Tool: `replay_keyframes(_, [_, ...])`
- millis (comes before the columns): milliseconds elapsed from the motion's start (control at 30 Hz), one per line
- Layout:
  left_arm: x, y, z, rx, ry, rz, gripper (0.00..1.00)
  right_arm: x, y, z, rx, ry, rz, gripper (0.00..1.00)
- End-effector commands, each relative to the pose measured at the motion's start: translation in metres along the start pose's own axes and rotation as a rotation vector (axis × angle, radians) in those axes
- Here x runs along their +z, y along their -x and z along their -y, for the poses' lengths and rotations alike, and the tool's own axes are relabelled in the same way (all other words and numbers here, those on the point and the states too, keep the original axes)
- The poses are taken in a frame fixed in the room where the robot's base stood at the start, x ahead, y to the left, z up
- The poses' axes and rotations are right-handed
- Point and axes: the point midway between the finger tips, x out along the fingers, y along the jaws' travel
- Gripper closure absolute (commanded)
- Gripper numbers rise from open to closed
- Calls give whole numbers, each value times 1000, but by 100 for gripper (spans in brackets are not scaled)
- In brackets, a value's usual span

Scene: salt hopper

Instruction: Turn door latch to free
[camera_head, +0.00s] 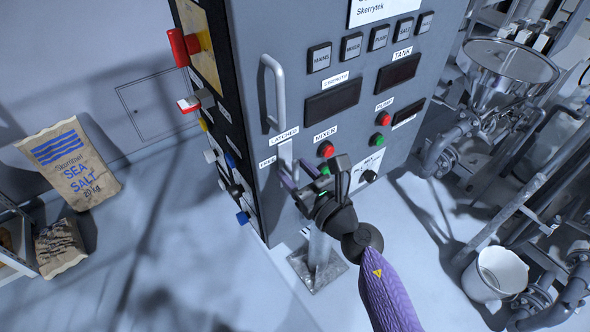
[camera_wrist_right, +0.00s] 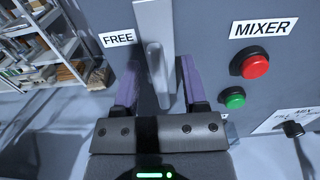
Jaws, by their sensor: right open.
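The door latch (camera_head: 285,153) is a light grey metal piece on the grey cabinet door, below the LATCHED label (camera_head: 283,135) and to the right of the FREE label (camera_head: 266,163). In the right wrist view, the latch lever (camera_wrist_right: 157,72) points down, beside the FREE label (camera_wrist_right: 118,38). My right gripper (camera_head: 289,177) is open at the latch. Its purple fingers (camera_wrist_right: 160,90) stand on either side of the lever, with visible gaps. In the head view the fingers partly hide the latch's lower part. My left gripper is in neither view.
A fixed door handle (camera_head: 274,90) stands above the latch. Red (camera_wrist_right: 255,66) and green (camera_wrist_right: 232,98) mixer buttons sit close to the right finger. Knobs and switches project from the cabinet's left side. A white bucket (camera_head: 482,282) stands at right; salt bags (camera_head: 75,165) lie at left.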

Motion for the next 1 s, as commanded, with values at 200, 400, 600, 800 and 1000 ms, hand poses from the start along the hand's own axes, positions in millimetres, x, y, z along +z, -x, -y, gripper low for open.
replay_keyframes(200, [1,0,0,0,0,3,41,0,-4,0,0,-1,-1,45])
replay_keyframes(400, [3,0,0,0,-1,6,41,0,-4,0,0,-2,-1,68])
replay_keyframes(600, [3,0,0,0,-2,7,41,0,-4,0,-1,-2,-1,100])
replay_keyframes(800, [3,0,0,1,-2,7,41,0,-4,0,-1,-3,-1,100])
replay_keyframes(1000, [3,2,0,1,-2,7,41,0,-4,0,-1,-33,-2,100])
